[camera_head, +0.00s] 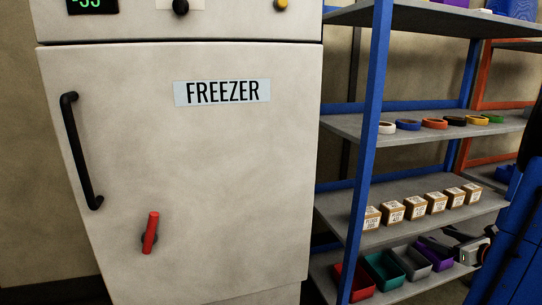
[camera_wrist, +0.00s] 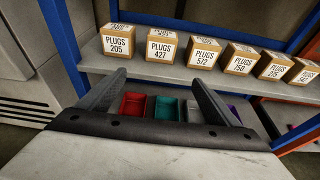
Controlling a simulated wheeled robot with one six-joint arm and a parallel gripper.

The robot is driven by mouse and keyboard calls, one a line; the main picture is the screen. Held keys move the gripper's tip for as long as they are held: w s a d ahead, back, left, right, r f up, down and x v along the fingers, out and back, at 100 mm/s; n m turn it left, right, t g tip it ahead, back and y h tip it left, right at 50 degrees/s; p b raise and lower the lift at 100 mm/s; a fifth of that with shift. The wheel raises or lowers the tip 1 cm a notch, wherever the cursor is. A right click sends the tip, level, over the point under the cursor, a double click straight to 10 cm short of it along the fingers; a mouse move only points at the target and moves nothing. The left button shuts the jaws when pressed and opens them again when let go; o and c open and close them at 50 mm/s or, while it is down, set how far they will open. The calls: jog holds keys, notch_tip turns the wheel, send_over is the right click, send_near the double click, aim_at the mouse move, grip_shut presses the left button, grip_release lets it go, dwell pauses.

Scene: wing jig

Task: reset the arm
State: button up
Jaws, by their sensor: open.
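My gripper (camera_wrist: 158,78) is open. Its two dark fingers stand apart in the wrist view, with nothing held between them. In the head view my gripper (camera_head: 455,241) shows at the lower right, in front of the lower part of the shelf rack, close to the purple bin (camera_head: 438,256). My blue arm at the right edge is partly cut off by the frame.
Boxes labelled PLUGS (camera_wrist: 161,47) line a shelf (camera_head: 388,240). Red (camera_wrist: 133,105), teal (camera_wrist: 165,113) and grey bins are below. Coloured rings (camera_head: 434,124) lie above. A blue post (camera_head: 367,130) stands between the shut freezer (camera_head: 230,170) and the shelves.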

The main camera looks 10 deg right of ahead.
jog(key=a+r+n+g+y, duration=0.3)
jog(key=a+n, duration=0.5)
jog(key=a, duration=0.7)
jog(key=a+r+n+g+y, duration=0.2)
jog(key=a+n+g, duration=0.35)
jog(key=a, duration=0.95)
jog(key=s+a+n+g+h, duration=0.1)
jog(key=s+a+n+g, duration=0.1)
jog(key=s+a+n, duration=0.75)
jog(key=s+a+r+n+h, duration=0.2)
jog(key=s+n+h, duration=0.3)
jog(key=s+n, duration=0.4)
jog(key=n, duration=0.3)
jog(key=shift+a+r+t, duration=0.3)
jog(key=shift+a+t, duration=0.05)
jog(key=shift+w, duration=0.1)
